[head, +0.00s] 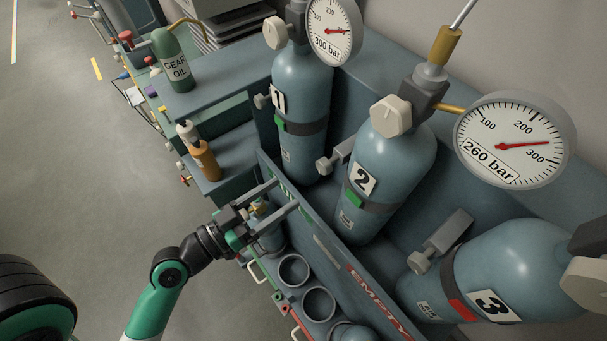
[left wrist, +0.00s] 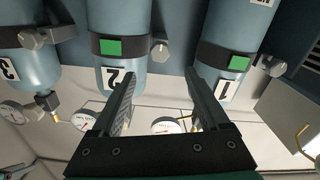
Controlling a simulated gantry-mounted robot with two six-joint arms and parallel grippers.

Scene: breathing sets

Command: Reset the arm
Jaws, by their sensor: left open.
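My left gripper (head: 282,203) reaches in from the lower left in the head view, over the near edge of the cylinder rack. It is open, and nothing is between its fingers. In the left wrist view its two fingers (left wrist: 162,103) stand wide apart, in front of cylinder 2 (left wrist: 124,58) and cylinder 1 (left wrist: 225,50), apart from both as far as I can tell. In the head view cylinder 1 (head: 303,100), cylinder 2 (head: 392,165) and cylinder 3 (head: 500,262) stand or lean beyond the gripper. My right gripper does not show.
A panel marked EMPTY (head: 375,298) divides the cylinders from round holders (head: 293,269) below the gripper. Gauges reading 300 bar (head: 331,30) and 260 bar (head: 513,135) stick out above. A gear oil bottle (head: 174,62) and small bottles (head: 205,160) stand upper left.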

